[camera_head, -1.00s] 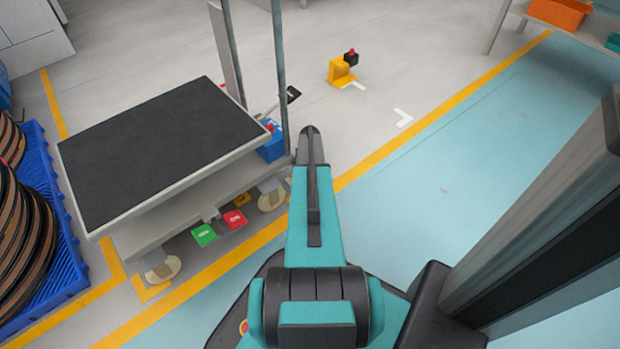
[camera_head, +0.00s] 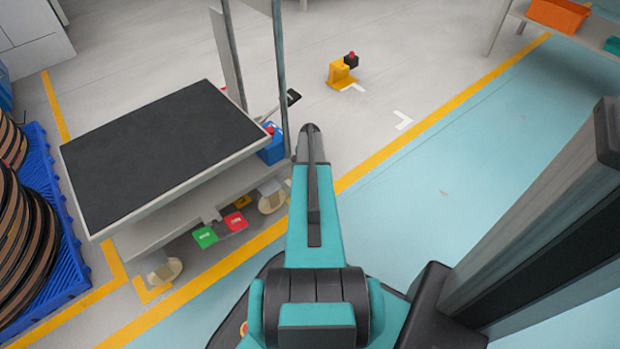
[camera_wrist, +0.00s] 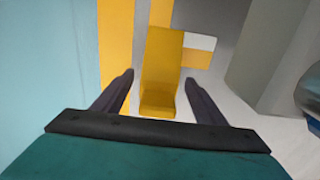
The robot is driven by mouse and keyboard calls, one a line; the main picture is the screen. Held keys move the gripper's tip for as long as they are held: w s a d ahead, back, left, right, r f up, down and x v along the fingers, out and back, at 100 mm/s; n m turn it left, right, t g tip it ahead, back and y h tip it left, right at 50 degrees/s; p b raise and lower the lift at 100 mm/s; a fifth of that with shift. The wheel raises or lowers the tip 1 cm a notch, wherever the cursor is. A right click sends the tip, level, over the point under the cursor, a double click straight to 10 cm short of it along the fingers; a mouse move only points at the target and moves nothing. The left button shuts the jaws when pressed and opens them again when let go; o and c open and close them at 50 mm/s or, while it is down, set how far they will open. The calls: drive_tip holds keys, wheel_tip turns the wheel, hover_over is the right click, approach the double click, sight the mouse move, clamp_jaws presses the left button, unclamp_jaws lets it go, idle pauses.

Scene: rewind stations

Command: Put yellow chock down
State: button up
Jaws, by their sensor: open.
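The yellow chock (camera_wrist: 161,68) shows in the wrist view as an L-shaped piece, with a tall plate and a short foot toward me. It appears to be on the pale floor beside a yellow floor line. My gripper (camera_wrist: 159,78) is open, with one dark finger on each side of the chock. A gap shows at the left finger; the right finger is closer to the chock, and I cannot tell whether it touches. In the head view my arm hides the gripper.
A cart with a black top (camera_head: 160,145) stands left of my arm, with green (camera_head: 205,237) and red (camera_head: 235,221) pedals low on its side. A blue pallet (camera_head: 62,240) holds reels at far left. A yellow stand (camera_head: 340,73) is ahead. Blue floor (camera_head: 440,190) at right is clear.

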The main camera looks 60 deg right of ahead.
wheel_tip(320, 180, up, 9)
drive_tip(key=p, duration=0.3)
drive_tip(key=shift+r, duration=0.2)
idle(0.7)
